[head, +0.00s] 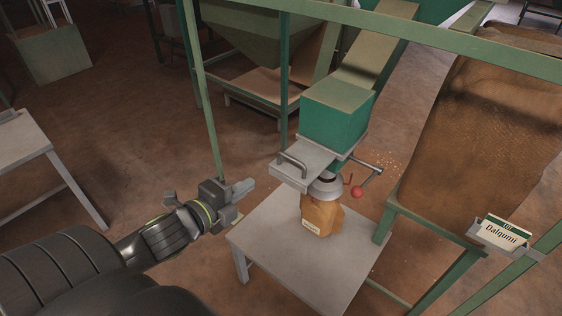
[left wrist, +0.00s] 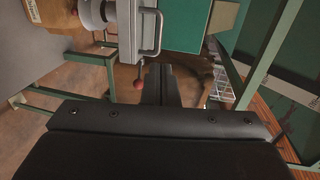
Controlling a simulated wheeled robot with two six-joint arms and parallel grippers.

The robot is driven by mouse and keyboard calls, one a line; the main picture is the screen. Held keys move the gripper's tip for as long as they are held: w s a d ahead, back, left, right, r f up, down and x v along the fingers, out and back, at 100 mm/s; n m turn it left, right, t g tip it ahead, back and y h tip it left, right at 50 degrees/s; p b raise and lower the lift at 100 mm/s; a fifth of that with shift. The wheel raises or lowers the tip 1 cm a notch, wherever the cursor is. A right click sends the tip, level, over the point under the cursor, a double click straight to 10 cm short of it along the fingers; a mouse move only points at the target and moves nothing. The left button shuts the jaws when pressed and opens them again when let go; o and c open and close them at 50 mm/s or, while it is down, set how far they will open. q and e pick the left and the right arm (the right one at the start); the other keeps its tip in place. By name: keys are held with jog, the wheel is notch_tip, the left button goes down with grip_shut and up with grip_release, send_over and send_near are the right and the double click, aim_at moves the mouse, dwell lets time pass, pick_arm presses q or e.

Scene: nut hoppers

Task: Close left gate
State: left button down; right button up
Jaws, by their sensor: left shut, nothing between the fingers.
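The gate is a flat grey metal plate (head: 314,154) with a bar handle (head: 292,166) at its left end. It sticks out to the left from under a green hopper box (head: 335,118). In the left wrist view the handle (left wrist: 158,32) shows at the top centre, just beyond the fingers. My left gripper (head: 246,187) is shut and empty, a little left of and apart from the handle. In the left wrist view its closed fingers (left wrist: 160,84) point toward the plate. My right gripper is not in view.
A brown bag (head: 322,216) stands under the spout (head: 326,187) on a grey table (head: 270,247). A red-knobbed lever (head: 358,191) is right of the spout. A green frame post (head: 204,95) stands behind my gripper. A large brown heap (head: 490,115) fills the right.

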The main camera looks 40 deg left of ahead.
pick_arm(q)
jog(key=p, duration=0.1)
send_near(289, 159)
jog(key=x, duration=0.5)
jog(key=shift+d, duration=0.15)
jog(key=shift+x, duration=0.9)
jog(key=shift+w+f, duration=0.1)
jog(key=shift+w, duration=0.3)
jog(key=b+x, duration=0.1)
jog(key=x, duration=0.2)
jog(key=r+b+x, duration=0.1)
jog(key=x, duration=0.2)
jog(key=b+x, duration=0.1)
jog(key=x, duration=0.2)
jog(key=shift+w+r+b, duration=0.2)
jog(key=shift+r+b, duration=0.15)
jog(key=shift+b, duration=0.05)
jog(key=shift+r, duration=0.25)
